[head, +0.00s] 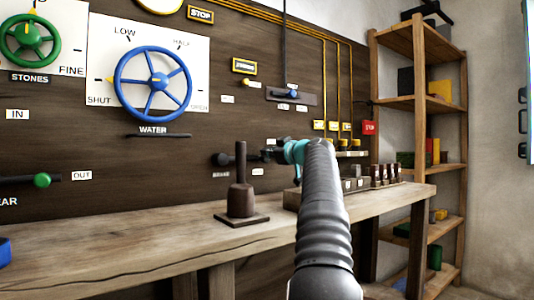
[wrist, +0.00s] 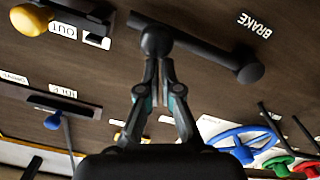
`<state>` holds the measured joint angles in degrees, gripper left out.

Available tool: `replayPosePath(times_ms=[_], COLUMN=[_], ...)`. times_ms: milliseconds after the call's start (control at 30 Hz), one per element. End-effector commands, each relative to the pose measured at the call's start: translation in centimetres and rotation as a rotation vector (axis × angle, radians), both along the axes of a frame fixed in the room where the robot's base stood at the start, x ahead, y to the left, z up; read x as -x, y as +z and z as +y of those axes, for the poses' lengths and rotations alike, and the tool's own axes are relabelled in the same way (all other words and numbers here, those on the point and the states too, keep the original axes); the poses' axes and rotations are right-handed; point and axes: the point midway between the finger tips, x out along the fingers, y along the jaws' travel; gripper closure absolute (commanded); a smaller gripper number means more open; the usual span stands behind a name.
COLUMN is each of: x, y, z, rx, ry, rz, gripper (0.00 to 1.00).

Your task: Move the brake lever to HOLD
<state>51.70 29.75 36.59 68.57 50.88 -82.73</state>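The brake lever is a dark bar on the dark panel, beside the white BRAKE lettering in the wrist view. Its round hub (wrist: 250,70) is at the right there, and the bar (wrist: 200,48) runs up and left to a dark ball knob (wrist: 155,40). In the head view the hub (head: 222,159) is at the left and the bar lies nearly level toward my gripper (head: 280,155). In the wrist view my gripper (wrist: 158,64) has its fingers drawn close together, with the tips at the knob. I see no clear grip around the knob. The HOLD mark is not readable.
A wooden bench (head: 130,245) runs below the panel, with a dark upright post on a base (head: 240,200) near the lever. A blue water wheel (head: 153,83) is up left. A yellow knob (wrist: 30,20) and a blue-knobbed lever (wrist: 53,121) are nearby.

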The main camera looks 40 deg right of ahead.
Motion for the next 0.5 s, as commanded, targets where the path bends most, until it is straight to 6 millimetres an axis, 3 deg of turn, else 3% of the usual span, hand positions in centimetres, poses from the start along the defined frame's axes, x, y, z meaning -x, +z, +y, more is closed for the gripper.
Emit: replayPosePath(times_ms=[133, 333, 500], x=[-0.1, 0.3, 3.5], y=[0.5, 3.7, 3.1], z=[0.4, 2.2, 2.4], rx=[-0.004, 0.002, -0.001], ry=[0.003, 0.006, 0.003], rz=[0.007, 0.001, -0.001], gripper=[1.00, 1.00, 1.00])
